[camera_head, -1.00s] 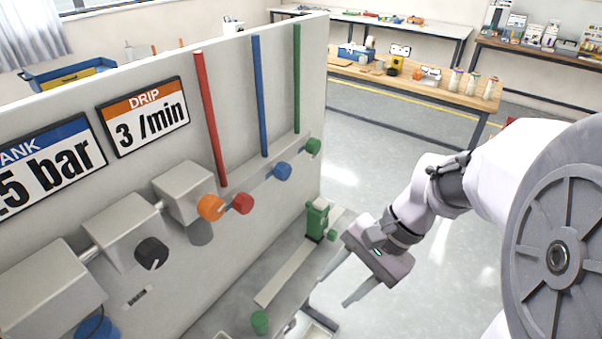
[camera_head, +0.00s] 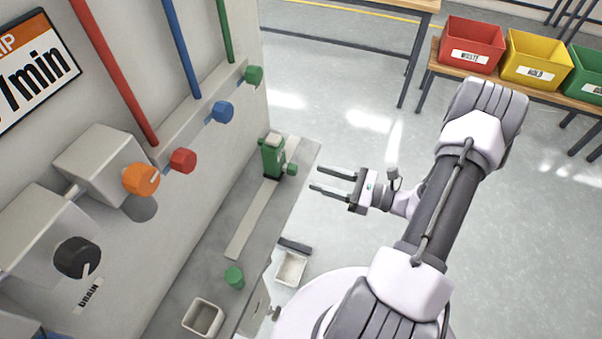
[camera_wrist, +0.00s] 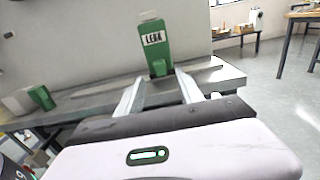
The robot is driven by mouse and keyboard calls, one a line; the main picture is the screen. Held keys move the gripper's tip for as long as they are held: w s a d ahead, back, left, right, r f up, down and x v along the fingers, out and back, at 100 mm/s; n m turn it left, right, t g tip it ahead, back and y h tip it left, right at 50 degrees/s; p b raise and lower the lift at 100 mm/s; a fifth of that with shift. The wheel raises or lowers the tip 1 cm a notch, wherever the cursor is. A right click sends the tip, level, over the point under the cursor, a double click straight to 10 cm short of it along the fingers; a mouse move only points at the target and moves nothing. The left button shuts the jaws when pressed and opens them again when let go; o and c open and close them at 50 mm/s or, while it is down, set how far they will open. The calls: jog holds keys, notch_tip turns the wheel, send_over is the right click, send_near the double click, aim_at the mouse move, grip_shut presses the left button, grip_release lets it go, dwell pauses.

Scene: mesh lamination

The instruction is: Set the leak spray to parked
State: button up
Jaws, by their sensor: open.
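The leak spray is a green block-shaped bottle (camera_head: 271,160) with a pale top. It stands upright near the far end of the grey ledge (camera_head: 215,262) along the panel's foot. In the wrist view its white label (camera_wrist: 153,39) reads LEAK, and it stands ahead between the fingers' lines. My gripper (camera_head: 316,179) is open and empty, to the right of the bottle and apart from it, with its fingers pointing left toward the ledge. The fingers also show in the wrist view (camera_wrist: 160,82). A pale strip (camera_head: 250,221) runs along the ledge from the bottle.
The panel carries an orange knob (camera_head: 141,180), a red knob (camera_head: 182,161), a blue knob (camera_head: 222,111) and a black dial (camera_head: 77,257). A small green piece (camera_head: 234,277) and a white open box (camera_head: 204,317) are at the ledge's near end. Coloured bins (camera_head: 472,44) stand far right.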

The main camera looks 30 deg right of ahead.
aim_at(297, 170)
jog(key=b+x, duration=0.1)
jog(key=x, duration=0.5)
jog(key=shift+w+a, duration=0.1)
jog(key=shift+w, duration=0.05)
grip_shut()
dwell(1.1)
